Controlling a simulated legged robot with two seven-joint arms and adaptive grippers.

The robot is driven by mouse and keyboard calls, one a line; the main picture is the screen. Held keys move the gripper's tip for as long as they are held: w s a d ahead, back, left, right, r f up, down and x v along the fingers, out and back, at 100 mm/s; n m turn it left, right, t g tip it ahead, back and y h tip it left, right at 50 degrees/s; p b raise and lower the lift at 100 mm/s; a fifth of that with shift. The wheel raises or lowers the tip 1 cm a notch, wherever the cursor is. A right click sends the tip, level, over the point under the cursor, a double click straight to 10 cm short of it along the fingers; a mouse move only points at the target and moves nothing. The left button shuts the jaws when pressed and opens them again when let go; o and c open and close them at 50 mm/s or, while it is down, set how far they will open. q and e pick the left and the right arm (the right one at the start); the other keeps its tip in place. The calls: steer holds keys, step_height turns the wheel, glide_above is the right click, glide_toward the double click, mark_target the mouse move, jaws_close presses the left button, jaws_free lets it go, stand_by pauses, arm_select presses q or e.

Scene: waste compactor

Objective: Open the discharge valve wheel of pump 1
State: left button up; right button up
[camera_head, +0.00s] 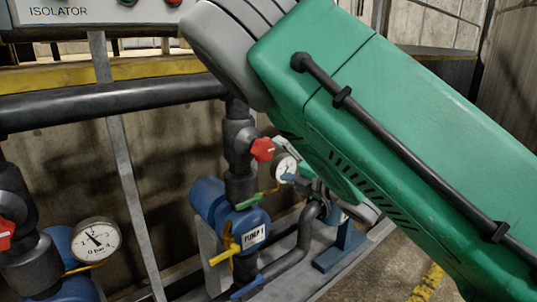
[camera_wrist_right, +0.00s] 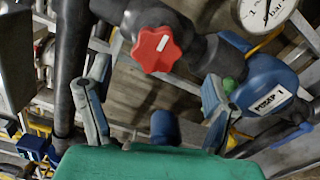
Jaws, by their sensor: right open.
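The red valve wheel (camera_head: 263,150) sits on a dark vertical pipe above the blue pump labelled PUMP 1 (camera_head: 255,237). In the right wrist view the same wheel (camera_wrist_right: 157,49) shows its lobed face and a white mark, just beyond the fingertips. My right gripper (camera_wrist_right: 155,105) is open and empty, with its two grey-blue fingers apart below the wheel and not touching it. In the head view my right gripper (camera_head: 310,190) is partly hidden under my green forearm, to the lower right of the wheel. My left gripper is not in view.
A pressure gauge (camera_head: 285,167) stands close to the wheel's right. A yellow-handled lever (camera_head: 225,255) and a blue handle (camera_head: 246,288) are below. Another red wheel (camera_head: 5,233) and gauge (camera_head: 96,240) are at the left. A black horizontal pipe (camera_head: 110,100) crosses above.

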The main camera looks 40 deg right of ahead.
steer(key=shift+s+d+f, duration=0.1)
steer(key=shift+s+d, duration=0.05)
steer(key=shift+s, duration=2.05)
steer(key=s+a+f+m+g+h+p, duration=0.1)
steer(key=s+f+m+g, duration=0.25)
steer(key=f, duration=0.45)
steer(key=s+f+m+g+h, duration=0.1)
steer(key=s+f+m+g, duration=0.3)
steer(key=f, duration=0.5)
steer(key=s+a+f+m+g+h+p, duration=0.1)
steer(key=s+f+m+g, duration=0.1)
steer(key=f+m, duration=0.5)
steer(key=s+a+f+m+g, duration=0.3)
steer(key=s+a+f+g, duration=0.1)
steer(key=s, duration=0.5)
steer(key=s+a+f+m+g+y+p, duration=0.1)
steer(key=s+a+f+m+g, duration=0.3)
steer(key=s+f, duration=0.3)
steer(key=shift+s+a+f, duration=0.25)
steer(key=shift+s+a, duration=0.05)
steer(key=shift+s, duration=0.65)
steer(key=shift+w, duration=0.1)
